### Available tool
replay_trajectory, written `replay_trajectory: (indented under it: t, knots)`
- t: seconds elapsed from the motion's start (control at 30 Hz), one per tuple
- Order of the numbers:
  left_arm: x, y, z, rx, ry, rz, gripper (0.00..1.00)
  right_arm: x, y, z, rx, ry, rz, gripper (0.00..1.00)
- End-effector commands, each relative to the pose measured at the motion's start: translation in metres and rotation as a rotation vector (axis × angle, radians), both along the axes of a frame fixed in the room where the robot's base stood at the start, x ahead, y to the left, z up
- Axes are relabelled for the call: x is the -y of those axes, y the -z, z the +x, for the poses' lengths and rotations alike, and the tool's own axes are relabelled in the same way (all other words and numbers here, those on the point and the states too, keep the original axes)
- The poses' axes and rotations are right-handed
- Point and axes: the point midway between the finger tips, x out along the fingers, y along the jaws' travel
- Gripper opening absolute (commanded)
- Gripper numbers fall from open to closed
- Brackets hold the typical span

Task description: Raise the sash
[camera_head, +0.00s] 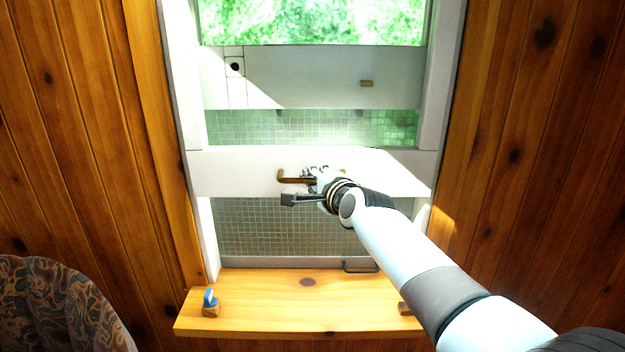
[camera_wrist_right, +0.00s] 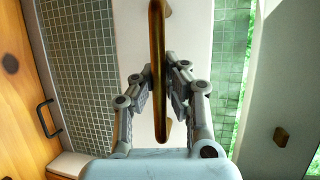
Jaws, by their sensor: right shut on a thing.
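The sash's white bottom rail (camera_head: 230,172) crosses the middle of the window in the head view, well above the sill. A brown handle bar (camera_head: 284,176) is fixed to this rail. My right gripper (camera_head: 303,183) is shut on the handle. In the right wrist view the handle (camera_wrist_right: 157,35) runs between the two fingers of the right gripper (camera_wrist_right: 164,88). The hand hides part of the handle and rail in the head view. My left gripper is not in view.
Mesh screen (camera_head: 300,230) shows below the rail. The wooden sill (camera_head: 270,295) holds a small blue-topped object (camera_head: 210,300) at left and a brown block (camera_head: 405,309) at right. A dark pull (camera_head: 361,267) sits at the screen's foot. Patterned fabric (camera_head: 55,305) hangs lower left.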

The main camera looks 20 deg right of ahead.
Motion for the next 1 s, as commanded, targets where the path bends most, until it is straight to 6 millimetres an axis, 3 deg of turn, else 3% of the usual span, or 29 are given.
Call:
replay_trajectory:
  t: [0.23,0.3,0.47,0.77,1.0]
  knots:
    - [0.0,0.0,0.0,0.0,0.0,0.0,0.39,0.001,0.0,0.0,0.001,0.0,-0.003,0.0]
    - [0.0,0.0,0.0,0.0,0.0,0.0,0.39,0.001,0.0,0.0,0.001,0.0,-0.003,0.15]
    - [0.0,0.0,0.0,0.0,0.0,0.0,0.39,0.0,0.0,0.0,0.0,0.0,-0.002,0.35]
    - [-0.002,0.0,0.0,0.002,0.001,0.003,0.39,0.0,0.0,-0.002,-0.001,0.0,0.0,0.36]
    - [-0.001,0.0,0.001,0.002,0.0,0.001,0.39,0.004,-0.004,-0.029,-0.001,0.001,-0.001,0.36]
